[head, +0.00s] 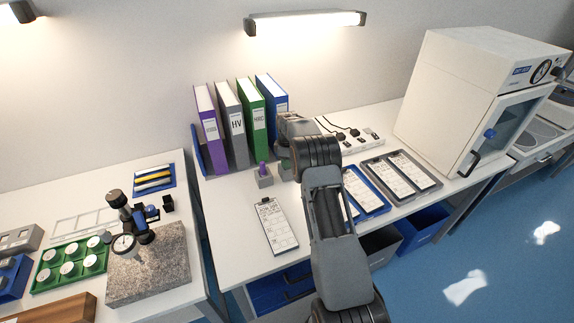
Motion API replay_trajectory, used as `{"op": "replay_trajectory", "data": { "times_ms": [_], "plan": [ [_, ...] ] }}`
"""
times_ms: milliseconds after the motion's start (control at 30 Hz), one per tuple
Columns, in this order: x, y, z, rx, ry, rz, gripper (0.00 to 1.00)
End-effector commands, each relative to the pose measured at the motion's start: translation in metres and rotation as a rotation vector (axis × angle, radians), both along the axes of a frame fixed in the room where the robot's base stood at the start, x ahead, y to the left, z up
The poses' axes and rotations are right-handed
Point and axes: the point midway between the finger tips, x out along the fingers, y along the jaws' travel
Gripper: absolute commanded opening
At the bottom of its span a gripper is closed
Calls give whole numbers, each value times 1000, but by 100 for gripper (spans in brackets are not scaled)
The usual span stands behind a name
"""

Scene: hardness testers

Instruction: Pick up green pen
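I cannot make out a green pen. A small grey block (265,182) with a purple upright piece (263,168) stands on the middle bench, in front of the binders. My arm reaches across this bench, and my gripper (285,165) is just right of the grey block, in front of the green binder (251,115) and blue binder (272,92). My wrist hides most of the gripper and the bench behind it. Its fingertips are too small and covered to show whether they are open or hold anything.
A purple binder (207,128) and a grey binder (231,125) stand at the back. A clipboard (276,226) lies in front of the block; more clipboards (400,176) lie right of my arm. A power strip (350,138) and white oven (455,100) are farther right. Left bench holds a gauge stand (150,265).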

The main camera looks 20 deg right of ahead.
Motion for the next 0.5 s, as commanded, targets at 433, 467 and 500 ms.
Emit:
{"op": "replay_trajectory", "data": {
  "times_ms": [433,467,500],
  "plan": [
    [0,0,1,0,0,0,0],
    [0,0,1,-1,-1,0,0],
    [0,0,2,-1,-1,0,0]
  ]
}}
